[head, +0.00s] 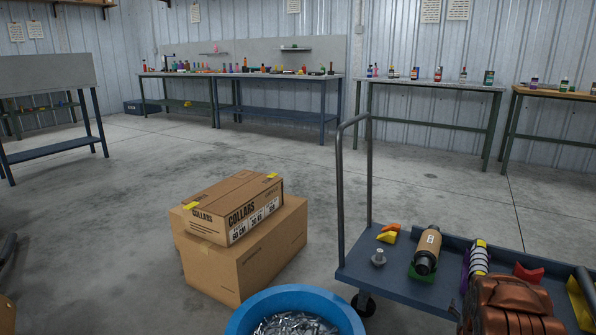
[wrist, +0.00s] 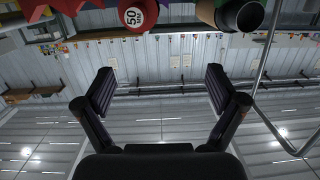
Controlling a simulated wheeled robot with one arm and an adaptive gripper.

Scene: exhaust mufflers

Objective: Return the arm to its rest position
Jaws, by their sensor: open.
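My gripper (wrist: 160,90) shows in the wrist view with its two dark fingers spread wide apart and nothing between them. It is not visible in the head view. A copper-brown part at the bottom right of the head view looks like my own arm, over the blue cart (head: 402,283). On the cart a tan and black cylinder (head: 428,247) rests on a green cradle. Its dark open end seems to show at the top of the wrist view (wrist: 243,14), apart from my fingers. A red round part marked 50 (wrist: 136,15) is beside it there.
The cart also holds a purple and silver part (head: 477,260), a red cradle (head: 528,272), yellow and orange pieces (head: 387,236) and a grey metal piece (head: 378,258). Left of it are stacked cartons (head: 245,255) and a blue tub (head: 240,320). Open floor lies beyond.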

